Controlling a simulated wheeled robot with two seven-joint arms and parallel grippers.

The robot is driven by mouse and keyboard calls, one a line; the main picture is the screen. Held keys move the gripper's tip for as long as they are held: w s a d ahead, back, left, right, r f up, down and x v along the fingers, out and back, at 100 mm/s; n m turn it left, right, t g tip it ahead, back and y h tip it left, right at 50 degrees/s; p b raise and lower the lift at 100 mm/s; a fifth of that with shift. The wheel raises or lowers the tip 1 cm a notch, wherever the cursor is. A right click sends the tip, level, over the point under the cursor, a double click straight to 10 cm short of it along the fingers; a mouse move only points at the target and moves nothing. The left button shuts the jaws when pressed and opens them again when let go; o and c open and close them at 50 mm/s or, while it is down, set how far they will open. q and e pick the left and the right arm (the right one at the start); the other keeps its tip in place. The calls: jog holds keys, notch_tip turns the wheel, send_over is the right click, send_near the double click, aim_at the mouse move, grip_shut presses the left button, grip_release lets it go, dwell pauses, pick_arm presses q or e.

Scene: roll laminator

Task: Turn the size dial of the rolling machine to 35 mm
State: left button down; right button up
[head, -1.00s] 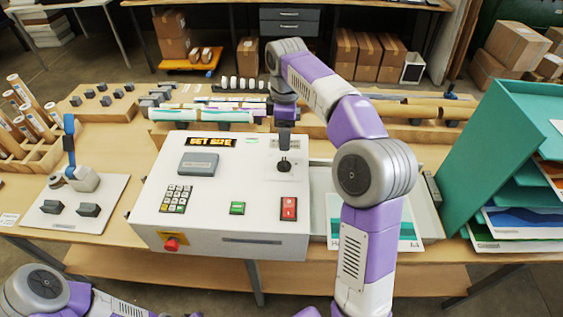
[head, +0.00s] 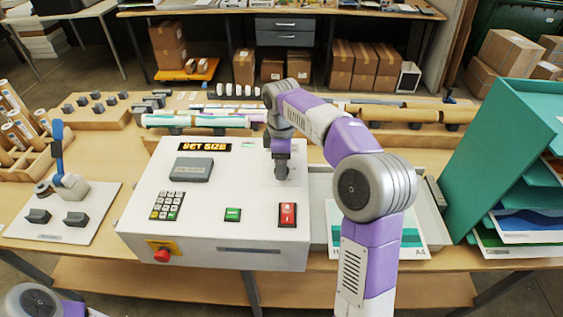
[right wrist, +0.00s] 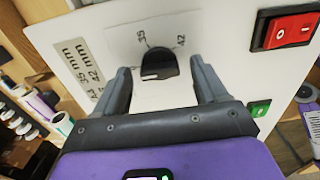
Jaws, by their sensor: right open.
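The white rolling machine (head: 200,225) stands on the table with its display reading "SET SIZE". Its black size dial (right wrist: 157,64) shows in the right wrist view, with marks near 35 and 42 at its far side. A white line lies on the dial's near edge, on neither mark. My right gripper (right wrist: 160,68) is open, one finger on each side of the dial in that view; I cannot tell whether they touch it. In the head view my right gripper (head: 281,172) hides the dial. My left gripper is not in view.
A size plate (right wrist: 80,65) lists 35 mm and 42 mm beside the dial. A red switch (head: 287,214), a green button (head: 233,214) and a keypad (head: 167,205) sit nearby on the panel. A teal rack (head: 500,150) stands at the right.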

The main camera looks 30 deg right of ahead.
jog(key=shift+c, duration=0.3)
jog(key=c, duration=1)
jog(key=shift+r+m+p, duration=0.1)
jog(key=shift+m+p, duration=0.8)
jog(key=shift+m, duration=0.2)
jog(key=m+p, duration=0.2)
jog(key=m, duration=0.1)
jog(key=shift+m, duration=0.3)
jog(key=m+p, duration=0.2)
jog(key=m, duration=0.2)
jog(key=shift+m+p, duration=0.5)
jog(key=shift+m, duration=1.4)
